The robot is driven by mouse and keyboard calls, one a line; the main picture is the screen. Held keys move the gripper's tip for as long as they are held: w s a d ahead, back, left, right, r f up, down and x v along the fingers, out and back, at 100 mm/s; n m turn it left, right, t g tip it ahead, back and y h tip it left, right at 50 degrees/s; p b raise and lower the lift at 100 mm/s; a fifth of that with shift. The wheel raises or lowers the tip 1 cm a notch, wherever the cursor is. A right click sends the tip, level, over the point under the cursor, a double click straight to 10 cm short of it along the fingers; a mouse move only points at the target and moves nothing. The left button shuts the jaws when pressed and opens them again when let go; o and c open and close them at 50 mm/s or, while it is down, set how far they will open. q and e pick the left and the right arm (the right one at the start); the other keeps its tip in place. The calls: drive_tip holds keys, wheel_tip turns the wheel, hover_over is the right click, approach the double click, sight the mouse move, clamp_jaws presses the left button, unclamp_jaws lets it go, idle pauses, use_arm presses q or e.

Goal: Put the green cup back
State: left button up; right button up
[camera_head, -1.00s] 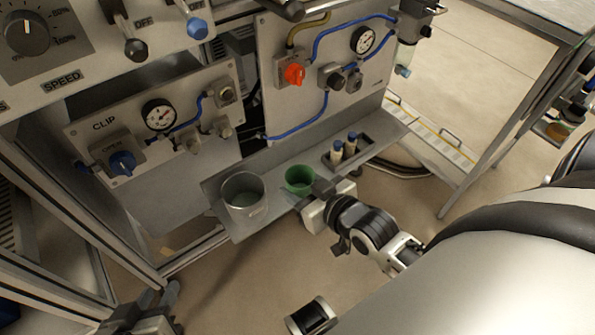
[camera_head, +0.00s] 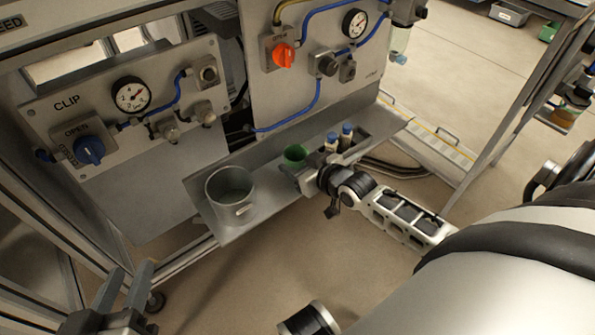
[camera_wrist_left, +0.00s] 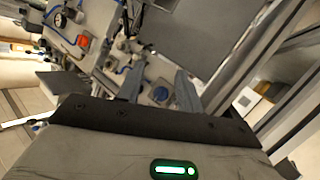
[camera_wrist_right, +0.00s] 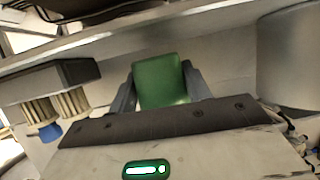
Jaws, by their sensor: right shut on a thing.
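The green cup (camera_head: 294,155) is at the metal shelf (camera_head: 262,196), between the metal bucket and the small bottles. In the right wrist view the cup (camera_wrist_right: 161,79) sits between the fingers of my right gripper (camera_wrist_right: 161,90), which is shut on it. My right gripper (camera_head: 292,169) reaches in from the front right in the head view. Whether the cup's base touches the shelf is hidden. My left gripper (camera_head: 124,279) is open and empty at the lower left, away from the shelf; its spread fingers also show in the left wrist view (camera_wrist_left: 156,85).
The metal bucket (camera_head: 230,194) stands left of the cup. Small blue-capped bottles (camera_head: 346,138) stand in a dark holder to its right. A panel with a red knob (camera_head: 283,55) and blue hoses rises behind the shelf. Floor in front is clear.

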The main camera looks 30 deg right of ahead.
drive_tip(key=shift+f, duration=0.85)
drive_tip(key=shift+r, duration=0.1)
use_arm(q)
drive_tip(key=shift+w+d+r, duration=0.1)
drive_tip(key=shift+d, duration=0.05)
use_arm(e)
drive_tip(key=o, duration=1)
use_arm(q)
drive_tip(key=shift+r, duration=0.1)
use_arm(e)
drive_tip(key=shift+o, duration=0.2)
